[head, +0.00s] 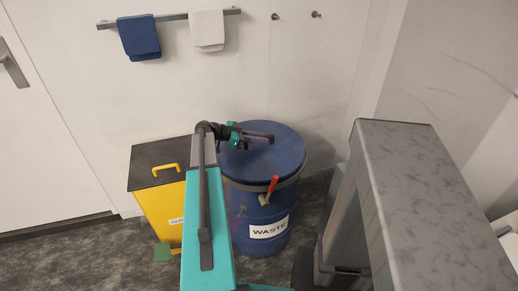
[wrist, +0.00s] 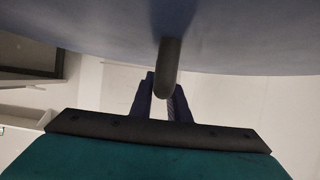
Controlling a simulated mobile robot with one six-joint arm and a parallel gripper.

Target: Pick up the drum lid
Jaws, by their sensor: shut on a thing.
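The blue drum lid (head: 285,152) is at the top of the blue drum (head: 240,212) marked WASTE in the head view. Its blue surface fills the top of the wrist view (wrist: 240,35). My gripper (head: 262,138) reaches over the lid from the left. In the wrist view, the purple fingers of my gripper (wrist: 164,90) are shut on the dark grey handle (wrist: 168,65) of the lid. The gripper hides part of the lid and its handle in the head view. I cannot tell whether the lid rests on the drum or is slightly raised.
A red-handled lever (head: 269,188) sits at the drum's front. A yellow bin (head: 163,209) with a dark top stands left of the drum. A grey-topped unit (head: 425,180) stands at the right. Blue and white towels (head: 139,38) hang on the wall rail behind.

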